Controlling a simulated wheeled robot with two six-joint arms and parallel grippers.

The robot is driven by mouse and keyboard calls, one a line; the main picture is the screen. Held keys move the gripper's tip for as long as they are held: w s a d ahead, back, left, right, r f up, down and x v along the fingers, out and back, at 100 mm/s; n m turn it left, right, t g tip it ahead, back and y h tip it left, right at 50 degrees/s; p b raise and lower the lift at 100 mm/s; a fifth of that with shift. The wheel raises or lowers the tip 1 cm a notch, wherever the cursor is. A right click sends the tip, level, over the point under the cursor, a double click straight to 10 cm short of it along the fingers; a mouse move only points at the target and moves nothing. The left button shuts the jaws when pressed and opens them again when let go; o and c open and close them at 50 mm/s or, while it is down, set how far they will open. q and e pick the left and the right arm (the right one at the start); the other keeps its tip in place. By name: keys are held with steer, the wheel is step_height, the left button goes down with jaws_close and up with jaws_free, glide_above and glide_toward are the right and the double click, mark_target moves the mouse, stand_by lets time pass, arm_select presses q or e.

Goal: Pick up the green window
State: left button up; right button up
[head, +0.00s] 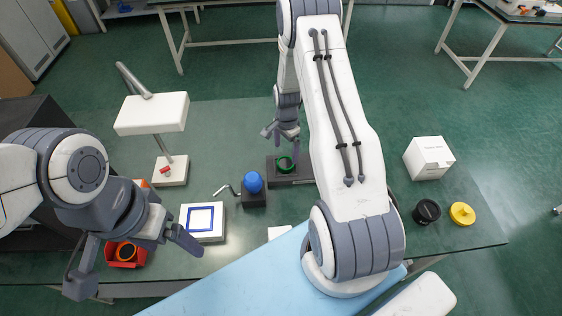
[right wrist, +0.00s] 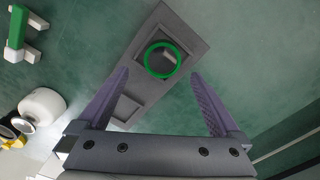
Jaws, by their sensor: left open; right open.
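The green window (head: 285,171) is a small green ring lying in a dark grey rack (head: 302,178) near the middle of the bench. In the right wrist view the green window (right wrist: 147,62) sits over a recess at one end of the rack, just beyond the fingertips. My right gripper (head: 281,136) is open and empty, close to the ring, with its fingers pointing toward it and apart from it. The ring lies roughly between the finger lines. My left gripper (head: 132,258) is open over the front left of the bench, near a red bin (head: 138,256) holding an orange ring.
A blue ball on a dark block (head: 253,200) with a crank and a blue-framed white plate (head: 202,219) stand left of the rack. A lamp (head: 151,114) rises at the left. A white box (head: 428,158), a black cup (head: 426,211) and a yellow part (head: 462,213) are at the right.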

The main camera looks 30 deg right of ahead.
mark_target(286, 163)
step_height(286, 163, down, 2)
steer(key=shift+f, duration=0.2)
steer(key=shift+w+d+f+p, duration=0.1)
steer(key=shift+f+p, duration=0.5)
steer(key=shift+p, duration=0.15)
step_height(286, 163, down, 3)
steer(key=shift+w+d+f+p, duration=0.1)
steer(key=shift+p, duration=0.6)
steer(key=shift+f, duration=0.4)
steer(key=c, duration=1.3)
steer(key=shift+o, duration=0.2)
steer(key=shift+r, duration=0.15)
